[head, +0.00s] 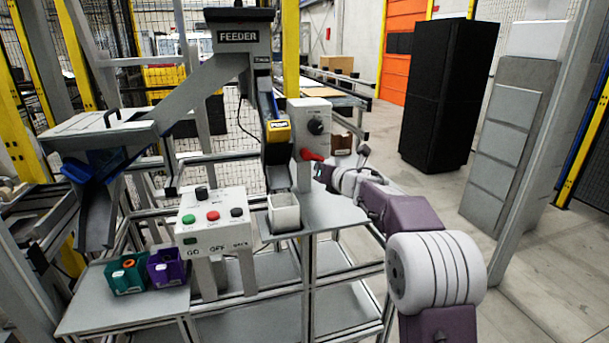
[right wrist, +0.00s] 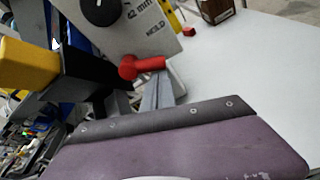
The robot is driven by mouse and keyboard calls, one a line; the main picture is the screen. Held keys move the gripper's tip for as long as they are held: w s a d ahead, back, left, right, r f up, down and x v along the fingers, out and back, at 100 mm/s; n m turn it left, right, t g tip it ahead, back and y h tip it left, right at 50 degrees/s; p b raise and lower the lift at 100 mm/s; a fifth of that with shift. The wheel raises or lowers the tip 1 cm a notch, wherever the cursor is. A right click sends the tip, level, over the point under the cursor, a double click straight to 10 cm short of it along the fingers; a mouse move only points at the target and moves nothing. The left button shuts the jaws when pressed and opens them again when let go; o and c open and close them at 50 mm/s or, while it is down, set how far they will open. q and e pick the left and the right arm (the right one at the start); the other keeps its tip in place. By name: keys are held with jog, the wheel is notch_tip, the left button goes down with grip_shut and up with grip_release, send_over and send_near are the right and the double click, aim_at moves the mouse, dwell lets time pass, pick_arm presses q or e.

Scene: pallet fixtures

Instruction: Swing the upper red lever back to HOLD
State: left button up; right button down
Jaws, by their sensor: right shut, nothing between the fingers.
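The red lever (head: 312,155) sits low on the front of a light grey box (head: 308,112) with a black knob (head: 317,127). In the head view the lever points right and slightly down. My right gripper (head: 322,172) is shut and empty, right beside the lever's end. In the right wrist view its grey fingers (right wrist: 160,88) reach up to the lever; whether they touch it I cannot tell. My left gripper is out of view.
A yellow-fronted feeder chute (head: 278,131) stands left of the lever box, above a white open bin (head: 285,213). A button box (head: 214,222) and teal (head: 126,274) and purple (head: 167,268) bins are further left. A brown box (head: 341,143) stands behind the gripper.

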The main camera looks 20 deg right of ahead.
jog(key=shift+d+r+n+h, duration=0.4)
jog(key=shift+r+n, duration=0.3)
jog(key=shift+n, duration=0.5)
jog(key=shift+r+p, duration=0.1)
jog(key=shift+p, duration=0.2)
